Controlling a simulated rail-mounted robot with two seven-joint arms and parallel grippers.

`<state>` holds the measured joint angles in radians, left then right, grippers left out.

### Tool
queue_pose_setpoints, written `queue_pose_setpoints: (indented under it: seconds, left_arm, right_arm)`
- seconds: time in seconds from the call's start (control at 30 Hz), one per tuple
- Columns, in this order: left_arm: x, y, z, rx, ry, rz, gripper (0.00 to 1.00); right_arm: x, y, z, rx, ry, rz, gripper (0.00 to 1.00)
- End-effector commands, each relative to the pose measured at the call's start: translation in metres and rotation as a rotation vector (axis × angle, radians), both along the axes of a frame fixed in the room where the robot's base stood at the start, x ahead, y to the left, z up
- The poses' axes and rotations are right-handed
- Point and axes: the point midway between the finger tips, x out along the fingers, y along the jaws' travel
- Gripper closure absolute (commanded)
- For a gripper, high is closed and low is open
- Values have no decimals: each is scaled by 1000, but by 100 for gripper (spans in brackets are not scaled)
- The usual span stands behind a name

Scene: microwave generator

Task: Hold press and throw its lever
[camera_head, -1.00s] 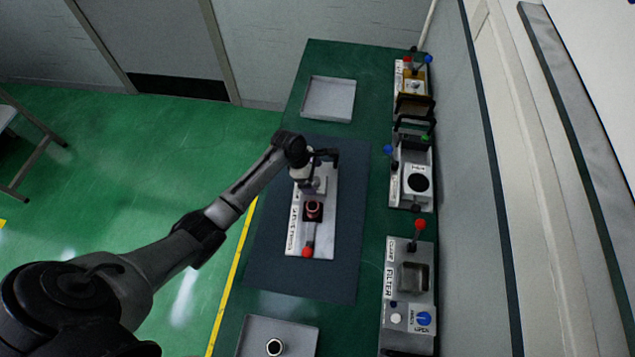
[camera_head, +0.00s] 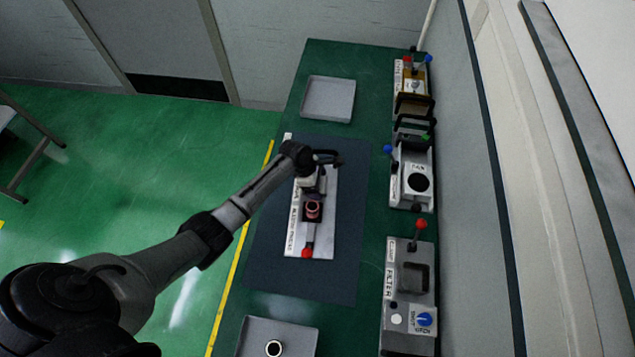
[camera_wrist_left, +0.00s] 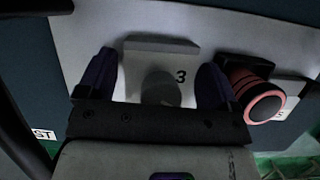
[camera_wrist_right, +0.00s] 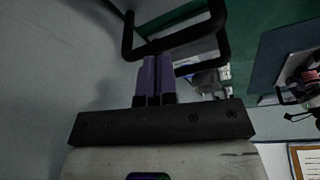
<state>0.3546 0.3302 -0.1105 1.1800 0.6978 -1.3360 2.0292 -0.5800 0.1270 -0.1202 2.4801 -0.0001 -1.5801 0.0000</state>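The silver press plate (camera_head: 325,235) lies on a dark mat. A reddish ringed cylinder (camera_head: 313,209) stands near its middle, and a lever with a red knob (camera_head: 306,253) is at its near end. In the left wrist view a pale block marked 3 (camera_wrist_left: 160,60) shows between my left fingers, with the reddish cylinder (camera_wrist_left: 250,95) to the right. My left gripper (camera_wrist_left: 155,82) is open over the block; I cannot tell whether it touches it. In the head view my arm partly covers the block. My right gripper (camera_wrist_right: 155,78) is shut and empty, outside the head view.
A grey tray (camera_head: 328,99) is at the far end of the table, and another (camera_head: 255,330) with a ring-shaped part (camera_head: 274,348) is at the near end. Several machines, including the filter unit (camera_head: 408,300), line the right side. A black handle (camera_wrist_right: 180,40) is near my right gripper.

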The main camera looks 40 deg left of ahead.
Motion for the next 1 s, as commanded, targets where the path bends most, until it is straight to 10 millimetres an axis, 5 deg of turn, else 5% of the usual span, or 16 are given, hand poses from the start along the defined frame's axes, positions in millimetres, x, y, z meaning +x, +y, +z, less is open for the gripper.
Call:
queue_pose_setpoints:
  seconds: [0.63,1.0]
  left_arm:
    - [0,0,0,0,0,-1,77]
    - [0,0,-1,1,0,-2,78]
  right_arm:
    - [0,3,0,10,-1,-6,100]
    - [0,3,0,11,0,-7,100]
